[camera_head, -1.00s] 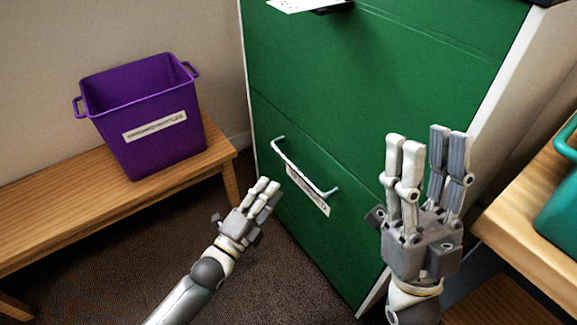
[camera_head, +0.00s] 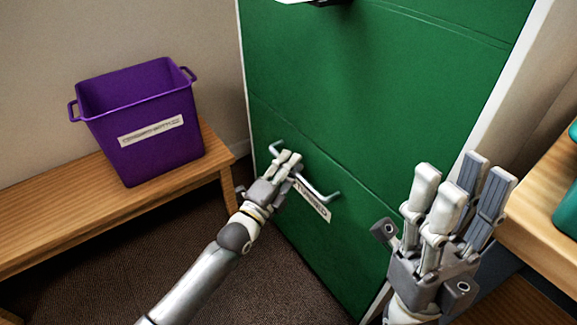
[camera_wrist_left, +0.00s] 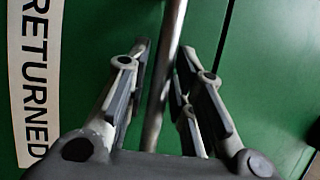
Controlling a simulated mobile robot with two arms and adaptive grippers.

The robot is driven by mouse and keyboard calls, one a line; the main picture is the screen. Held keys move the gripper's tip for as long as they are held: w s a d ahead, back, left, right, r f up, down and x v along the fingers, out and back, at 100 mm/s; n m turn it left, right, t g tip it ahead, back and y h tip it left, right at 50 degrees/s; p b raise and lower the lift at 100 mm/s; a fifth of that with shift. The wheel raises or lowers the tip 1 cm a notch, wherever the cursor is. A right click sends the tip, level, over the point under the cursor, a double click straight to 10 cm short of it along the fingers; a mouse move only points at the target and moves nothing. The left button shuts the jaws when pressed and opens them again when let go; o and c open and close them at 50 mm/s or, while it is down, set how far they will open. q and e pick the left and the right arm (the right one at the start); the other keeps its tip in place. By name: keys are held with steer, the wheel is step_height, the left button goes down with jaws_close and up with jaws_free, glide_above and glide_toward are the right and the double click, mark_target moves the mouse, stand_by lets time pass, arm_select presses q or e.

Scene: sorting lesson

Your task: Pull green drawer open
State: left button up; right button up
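The green drawer (camera_head: 345,205) is the lower front of a green cabinet, and it looks closed. Its silver bar handle (camera_head: 322,190) runs across the front, above a white label (camera_head: 312,203) reading "RETURNED". My left gripper (camera_head: 290,160) is at the handle in the head view and covers the middle of it. In the left wrist view the handle (camera_wrist_left: 166,75) passes between the fingers of my left gripper (camera_wrist_left: 160,65), with gaps showing on both sides, so the gripper is open around it. My right gripper (camera_head: 465,190) is open and empty in front of the cabinet's right side.
A purple bin (camera_head: 150,130) stands on a wooden bench (camera_head: 110,210) at the left. A wooden table (camera_head: 545,210) with a teal container (camera_head: 568,190) is at the right, close to my right gripper. Dark carpet (camera_head: 270,265) lies clear below the drawer.

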arm_select(q)
jaws_close()
steer(key=shift+s+a, duration=0.1)
